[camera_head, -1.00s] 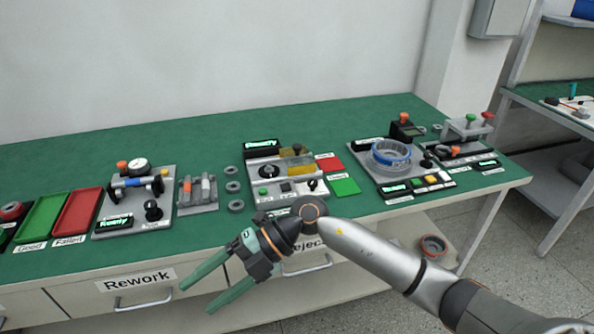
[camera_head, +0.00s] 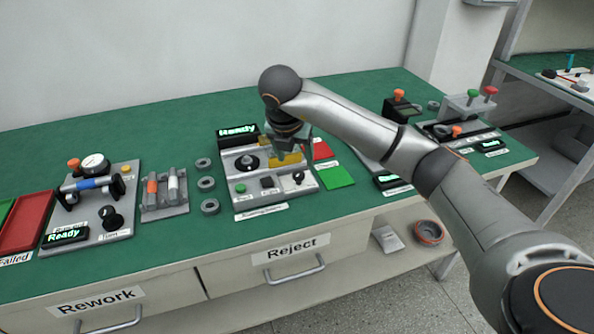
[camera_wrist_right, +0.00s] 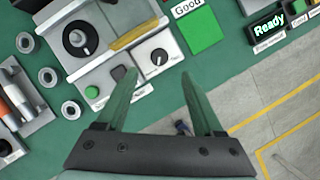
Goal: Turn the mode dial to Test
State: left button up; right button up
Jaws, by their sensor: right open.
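The test station (camera_head: 262,198) stands mid-bench with a grey panel. It bears a large black round dial (camera_head: 247,163) and a small black knob (camera_head: 298,177) with a white pointer mark. In the right wrist view the small knob (camera_wrist_right: 160,57) lies just beyond and between my fingertips; the large dial (camera_wrist_right: 77,37) is farther left. The printing around the knob is too small to read, so I cannot tell which is the mode dial. My right gripper (camera_head: 290,146) is open and empty above the station, also seen in the wrist view (camera_wrist_right: 158,74). My left gripper is out of view.
A green button (camera_head: 240,188) and a dark square switch (camera_head: 267,182) sit left of the small knob. A yellow part (camera_head: 285,159) lies behind it. A green pad (camera_head: 337,176) is to the right, and several grey rings (camera_head: 207,183) lie left.

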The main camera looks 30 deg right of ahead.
aim_at(298, 174)
jog(key=x, duration=0.7)
jog(key=shift+w+d+f, duration=0.1)
jog(key=shift+f, duration=0.15)
jog(key=shift+c, duration=0.3)
grip_shut()
